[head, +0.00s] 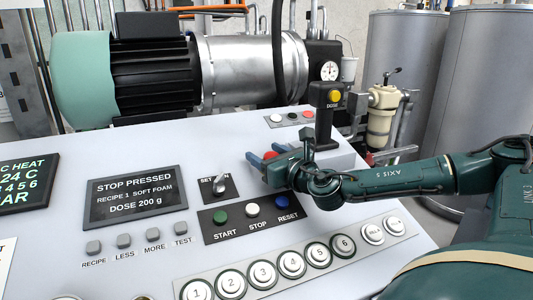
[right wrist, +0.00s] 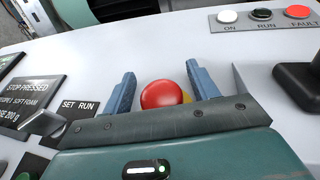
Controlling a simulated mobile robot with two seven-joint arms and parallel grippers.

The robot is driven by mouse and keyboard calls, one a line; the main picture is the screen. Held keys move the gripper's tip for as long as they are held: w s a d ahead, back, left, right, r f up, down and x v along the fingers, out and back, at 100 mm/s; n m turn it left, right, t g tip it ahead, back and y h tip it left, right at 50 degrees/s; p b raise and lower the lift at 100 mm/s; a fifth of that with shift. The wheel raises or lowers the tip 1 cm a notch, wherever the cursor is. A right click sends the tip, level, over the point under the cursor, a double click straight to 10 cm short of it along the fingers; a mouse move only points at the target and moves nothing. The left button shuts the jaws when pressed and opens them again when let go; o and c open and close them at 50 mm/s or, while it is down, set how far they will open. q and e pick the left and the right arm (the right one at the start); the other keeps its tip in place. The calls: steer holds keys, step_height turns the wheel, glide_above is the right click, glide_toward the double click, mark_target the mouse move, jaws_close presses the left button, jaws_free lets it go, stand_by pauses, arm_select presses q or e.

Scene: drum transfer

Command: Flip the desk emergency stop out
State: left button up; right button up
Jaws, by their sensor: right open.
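The emergency stop is a round red button (right wrist: 162,95) with a bit of yellow beside it in the right wrist view. It lies between the two blue fingers of my right gripper (right wrist: 160,74), which is open, with a gap on each side of the button. In the head view my right gripper (head: 264,153) is low over the desk, and a small part of the red button (head: 270,155) shows between the fingers. The rest of the stop is hidden by the gripper. The desk display (head: 135,197) reads "STOP PRESSED". My left gripper is not in view.
A black joystick (head: 325,110) with a yellow DOSE button stands behind my right gripper. A SET/RUN switch (head: 219,185) and the START, STOP and RESET buttons (head: 252,210) are close by on the left. Round numbered buttons (head: 263,273) line the front. Indicator lamps (head: 292,117) lie behind.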

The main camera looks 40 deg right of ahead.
jaws_close()
steer(key=shift+s+r+p, duration=0.15)
steer(key=shift+r+p, duration=0.45)
steer(key=shift+r, duration=0.15)
jaws_free()
steer(key=shift+s, duration=0.1)
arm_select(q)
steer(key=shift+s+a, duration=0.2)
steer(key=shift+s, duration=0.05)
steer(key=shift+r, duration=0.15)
